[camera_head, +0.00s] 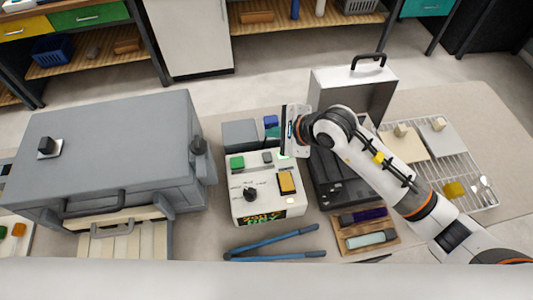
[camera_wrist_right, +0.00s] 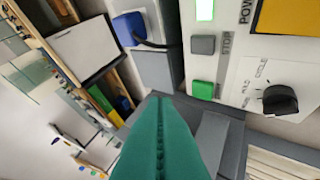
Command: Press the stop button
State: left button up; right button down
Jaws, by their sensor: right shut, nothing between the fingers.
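A white control box (camera_head: 262,207) stands in the middle of the table. Its grey stop button (camera_head: 267,157) is on the top panel, right of a green button (camera_head: 237,162). In the right wrist view the grey button (camera_wrist_right: 203,45) sits beside the printed word STOP, between the green button (camera_wrist_right: 203,90) and a lit green power light (camera_wrist_right: 205,10). My right gripper (camera_head: 272,134) is above the box's back edge, fingers pointing left. Its teal fingers (camera_wrist_right: 160,100) are shut together and empty, apart from the stop button in the wrist view. My left gripper is not in view.
A large grey oven-like machine (camera_head: 120,135) stands left. Blue-handled tongs (camera_head: 275,241) lie in front. A wire rack (camera_head: 460,165) is at the right. A blue plug (camera_wrist_right: 130,28) is behind the box.

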aim_at(271, 159)
jog(key=f+b, duration=0.1)
jog(key=f, duration=0.2)
jog(key=f+b, duration=0.2)
jog(key=a+f+b, duration=0.1)
jog(key=f+b, duration=0.1)
jog(key=f, duration=0.1)
jog(key=shift+w+f, duration=0.25)
jog(key=shift+f, duration=0.05)
jog(key=shift+d+f+b, duration=0.1)
jog(key=shift+f+b, duration=0.1)
jog(key=shift+b, duration=0.25)
pick_arm(q)
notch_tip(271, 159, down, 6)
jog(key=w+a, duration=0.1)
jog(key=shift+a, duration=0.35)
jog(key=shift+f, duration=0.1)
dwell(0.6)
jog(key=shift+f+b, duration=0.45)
jog(key=shift+b, duration=0.1)
pick_arm(e)
jog(key=shift+f, duration=0.4)
